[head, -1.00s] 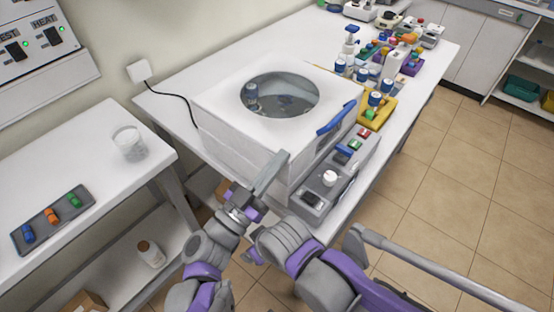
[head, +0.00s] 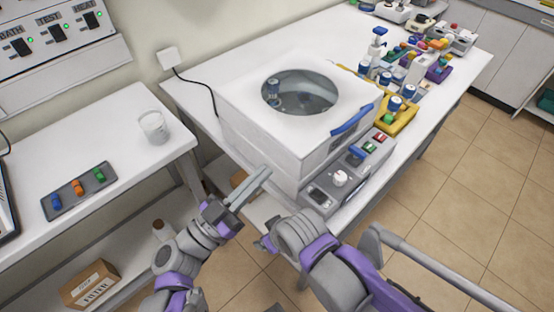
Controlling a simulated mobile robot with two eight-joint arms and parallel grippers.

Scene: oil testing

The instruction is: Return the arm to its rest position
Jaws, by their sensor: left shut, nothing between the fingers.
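My left gripper (head: 262,174) has its two grey fingers together with nothing between them. It points up and to the right, in front of the left front side of the white box-shaped machine (head: 240,140). I cannot tell the exact gap, but no contact shows. My left arm (head: 185,255) comes up from the bottom, bent. My right arm (head: 335,265) is folded at the lower middle, close to the table's front edge. Its gripper fingers do not show.
The machine has a round window and a blue handle (head: 352,119). A control unit (head: 322,198) sits in front of it. Bottles and racks crowd the table's far end. Tiled floor lies open at right.

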